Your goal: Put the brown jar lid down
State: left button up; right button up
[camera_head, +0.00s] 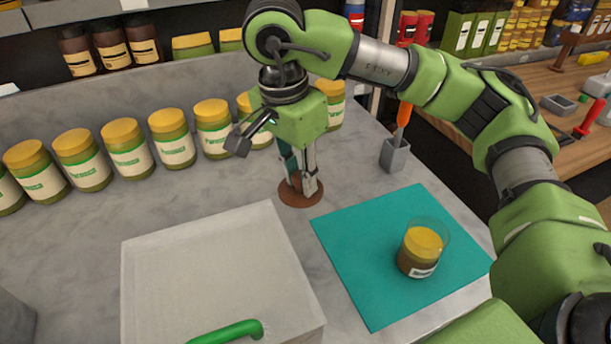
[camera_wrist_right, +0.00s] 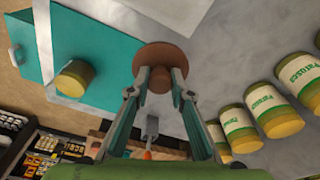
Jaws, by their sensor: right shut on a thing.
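The brown jar lid (camera_head: 290,200) is a flat round disc with a small knob. It lies flat at the grey worktop, between the row of jars and the teal mat; I cannot tell whether it touches the surface. My right gripper (camera_head: 301,186) points down and is shut on the knob. In the right wrist view the lid (camera_wrist_right: 165,54) sits level between the two fingertips of the gripper (camera_wrist_right: 161,78). An open glass jar (camera_head: 421,255) with yellow and brown contents stands on the teal mat (camera_head: 350,240). My left gripper is not in view.
Several yellow-lidded jars (camera_head: 128,150) line the back of the worktop. A pale slab (camera_head: 205,265) with a green handle (camera_head: 228,331) is at the front. A grey holder (camera_head: 394,155) with an orange-handled tool stands right of the gripper. Bare worktop surrounds the lid.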

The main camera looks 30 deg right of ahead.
jog(key=w+d+f+p, duration=0.1)
jog(key=w+d+f, duration=0.1)
jog(key=w, duration=0.1)
jog(key=w+d+f+p, duration=0.1)
jog(key=w+d+f, duration=0.1)
jog(key=w+d+f+p, duration=0.1)
jog(key=w+d+f, duration=0.2)
jog(key=shift+w+d, duration=0.1)
jog(key=shift+w, duration=0.2)
jog(key=shift+w+d+f+p, duration=0.35)
jog(key=shift+w+f+p, duration=0.1)
jog(key=shift+f, duration=0.25)
jog(key=shift+w+d+f, duration=0.1)
jog(key=shift+f, duration=0.1)
jog(key=f, duration=0.1)
jog(key=f+p, duration=0.1)
jog(key=f, duration=0.1)
jog(key=shift+w+d+f+p, duration=0.1)
jog(key=shift+w+d+p, duration=0.1)
jog(key=shift+w+p, duration=0.1)
jog(key=shift+f, duration=0.25)
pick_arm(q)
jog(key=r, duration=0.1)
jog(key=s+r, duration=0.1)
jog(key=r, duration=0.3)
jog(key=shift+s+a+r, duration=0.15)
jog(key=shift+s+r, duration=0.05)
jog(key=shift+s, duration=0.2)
